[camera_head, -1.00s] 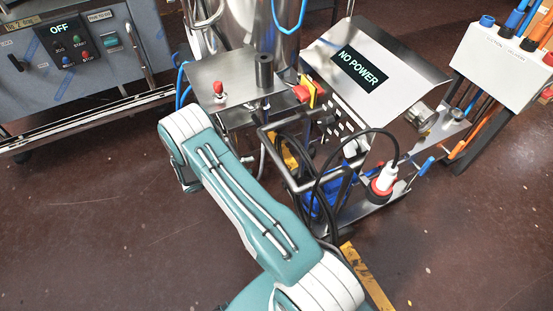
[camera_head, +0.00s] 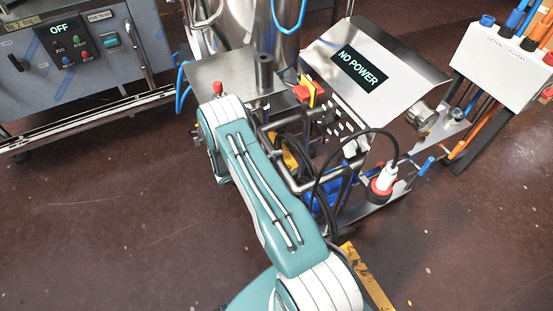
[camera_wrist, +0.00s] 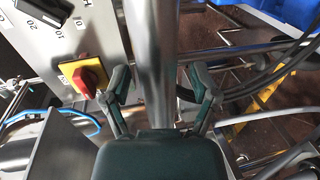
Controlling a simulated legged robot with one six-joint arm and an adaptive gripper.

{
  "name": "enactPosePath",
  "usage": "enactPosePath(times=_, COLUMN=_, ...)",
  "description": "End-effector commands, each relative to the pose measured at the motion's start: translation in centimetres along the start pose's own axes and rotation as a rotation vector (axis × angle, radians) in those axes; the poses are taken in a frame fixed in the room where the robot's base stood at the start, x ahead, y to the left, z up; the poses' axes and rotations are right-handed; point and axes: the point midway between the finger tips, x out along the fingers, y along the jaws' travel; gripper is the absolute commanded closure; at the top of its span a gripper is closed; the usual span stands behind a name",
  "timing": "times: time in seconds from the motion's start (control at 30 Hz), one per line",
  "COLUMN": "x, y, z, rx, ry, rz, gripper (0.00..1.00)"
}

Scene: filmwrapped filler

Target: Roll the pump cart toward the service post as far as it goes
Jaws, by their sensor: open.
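The pump cart (camera_head: 385,65), a steel cart with a tilted panel reading NO POWER, stands in the middle of the head view. Its tubular handle frame (camera_head: 300,185) is on the near side, partly behind my arm. In the wrist view, a metal bar (camera_wrist: 150,40) of the cart runs between the two spread fingers of my gripper (camera_wrist: 160,84). The gripper is open, and I cannot tell whether a finger touches the bar. In the head view my arm hides the gripper. The service post (camera_head: 505,68), a pale box with blue and orange hoses, stands to the cart's right.
A red and yellow rotary switch (camera_wrist: 88,77) sits close left of the fingers. A black cable with a white and red plug (camera_head: 383,180) loops at the cart's near side. A grey machine reading OFF (camera_head: 85,60) stands at left. The front-left floor is clear.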

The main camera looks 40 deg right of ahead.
Motion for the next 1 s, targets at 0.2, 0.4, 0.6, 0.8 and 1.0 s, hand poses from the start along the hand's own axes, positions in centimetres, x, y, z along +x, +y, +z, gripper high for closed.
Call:
enactPosePath(times=0.2, x=0.0, y=0.0, z=0.0, rx=0.000, ry=0.000, rz=0.000, gripper=0.81)
enactPosePath(times=0.4, x=0.0, y=-0.1, z=0.0, rx=-0.001, ry=0.000, rz=-0.002, gripper=1.00)
enactPosePath(times=0.6, x=0.6, y=0.0, z=0.0, rx=-0.001, ry=-0.002, rz=-0.003, gripper=1.00)
enactPosePath(times=0.8, x=3.5, y=0.5, z=0.1, rx=-0.001, ry=-0.007, rz=-0.005, gripper=1.00)
enactPosePath(times=1.0, x=7.6, y=1.5, z=0.1, rx=0.001, ry=-0.007, rz=-0.003, gripper=1.00)
